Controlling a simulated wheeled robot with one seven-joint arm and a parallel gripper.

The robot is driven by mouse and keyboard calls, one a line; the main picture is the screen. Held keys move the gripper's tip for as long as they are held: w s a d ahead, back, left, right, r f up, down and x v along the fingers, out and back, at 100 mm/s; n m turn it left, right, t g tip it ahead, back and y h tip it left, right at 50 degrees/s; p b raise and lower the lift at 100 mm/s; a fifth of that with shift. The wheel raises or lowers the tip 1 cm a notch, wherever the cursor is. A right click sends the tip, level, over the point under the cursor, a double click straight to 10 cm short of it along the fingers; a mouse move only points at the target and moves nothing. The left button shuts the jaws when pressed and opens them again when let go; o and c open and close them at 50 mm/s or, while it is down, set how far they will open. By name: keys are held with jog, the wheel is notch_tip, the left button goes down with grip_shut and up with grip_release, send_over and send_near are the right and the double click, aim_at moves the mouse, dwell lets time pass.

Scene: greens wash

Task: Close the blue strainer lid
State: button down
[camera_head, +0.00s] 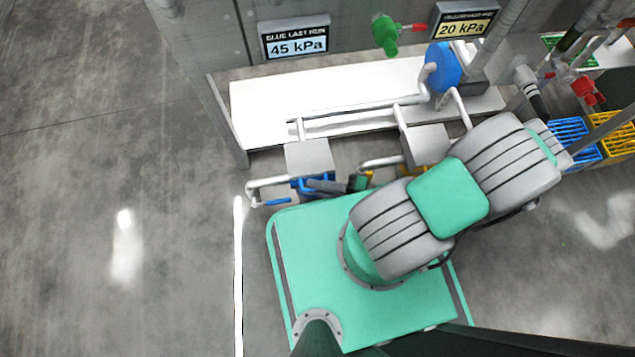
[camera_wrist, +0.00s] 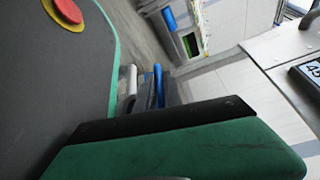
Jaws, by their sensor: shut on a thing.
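The blue strainer (camera_head: 318,180) is a blue part below the left grey box, partly hidden by that box and my gripper. My gripper (camera_head: 326,187) is dark and reaches in from the right. It is shut at the blue part, on what seems to be the blue lid. In the wrist view, blue edges (camera_wrist: 158,85) show beside a pale rounded bar. The fingertips and the exact hold are hidden, and I cannot tell how far the lid stands open.
A left grey box (camera_head: 309,156) and a right grey box (camera_head: 428,143) stand under white pipes (camera_head: 360,118). A blue handle (camera_head: 277,202) sticks out at the left pipe. Blue (camera_head: 570,138) and yellow crates (camera_head: 612,138) stand at the right. The floor at left is clear.

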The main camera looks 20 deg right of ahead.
jog(key=shift+s+a+r, duration=0.15)
jog(key=shift+a+r, duration=0.05)
jog(key=shift+a, duration=0.2)
jog(key=c, duration=1.7)
grip_release()
jog(key=shift+c, duration=0.2)
jog(key=shift+o, duration=1.3)
jog(key=shift+d+f, duration=0.1)
jog(key=shift+d, duration=0.1)
jog(key=p+v, duration=0.1)
jog(key=v, duration=0.6)
jog(key=shift+d+p, duration=0.4)
jog(key=shift+s, duration=0.1)
jog(key=shift+c, duration=0.4)
